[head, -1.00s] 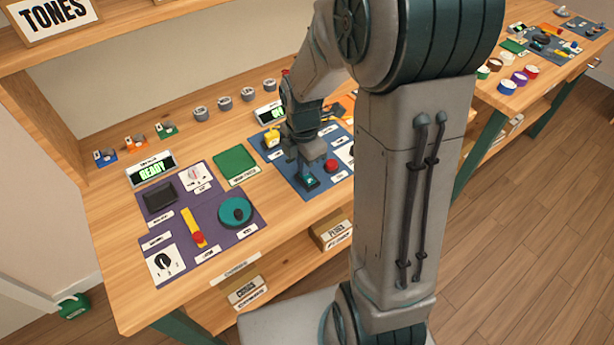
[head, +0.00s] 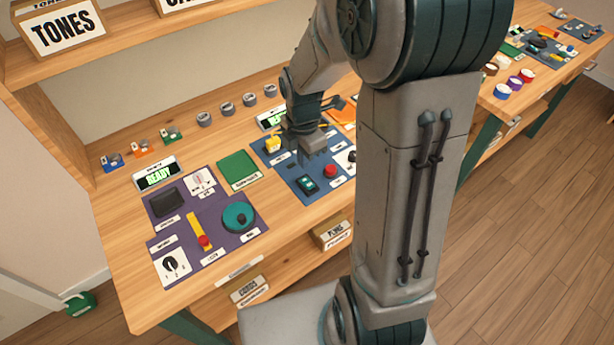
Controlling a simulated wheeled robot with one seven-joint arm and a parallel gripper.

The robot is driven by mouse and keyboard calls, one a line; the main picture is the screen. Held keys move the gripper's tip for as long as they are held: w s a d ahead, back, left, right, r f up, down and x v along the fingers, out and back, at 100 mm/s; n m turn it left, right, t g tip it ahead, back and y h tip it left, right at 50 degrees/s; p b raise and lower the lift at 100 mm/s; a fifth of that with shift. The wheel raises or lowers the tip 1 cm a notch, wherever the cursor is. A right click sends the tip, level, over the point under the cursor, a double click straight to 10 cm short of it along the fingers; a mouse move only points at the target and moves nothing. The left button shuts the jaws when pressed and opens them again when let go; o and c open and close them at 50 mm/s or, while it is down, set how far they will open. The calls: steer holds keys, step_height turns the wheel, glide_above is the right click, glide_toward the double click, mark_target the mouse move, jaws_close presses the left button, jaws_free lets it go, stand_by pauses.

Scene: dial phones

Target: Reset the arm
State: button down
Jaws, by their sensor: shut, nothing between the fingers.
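My gripper (head: 313,150) is shut and empty. It hangs over the blue panel (head: 290,172) on the workbench, above and behind a dark green rocker-like control (head: 305,185) and a red button (head: 330,170). It appears apart from both. A yellow part (head: 272,144) is just left of the gripper. My arm rises in front and hides the right part of the blue panel.
A purple panel (head: 228,185) with a teal dial (head: 238,216), a red-tipped lever (head: 199,232) and a display reading READY (head: 156,173) lies to the left. A green tray (head: 238,169) sits between panels. Small grey cylinders (head: 227,109) line the back. A shelf (head: 120,38) hangs above.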

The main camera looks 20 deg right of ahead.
steer(key=shift+r+p, duration=0.55)
steer(key=shift+r, duration=0.4)
steer(key=s+r+m+t, duration=0.3)
steer(key=s+r+m, duration=0.9)
steer(key=m, duration=0.9)
steer(key=shift+s+m, duration=0.3)
steer(key=shift+s, duration=0.85)
steer(key=shift+a, duration=0.1)
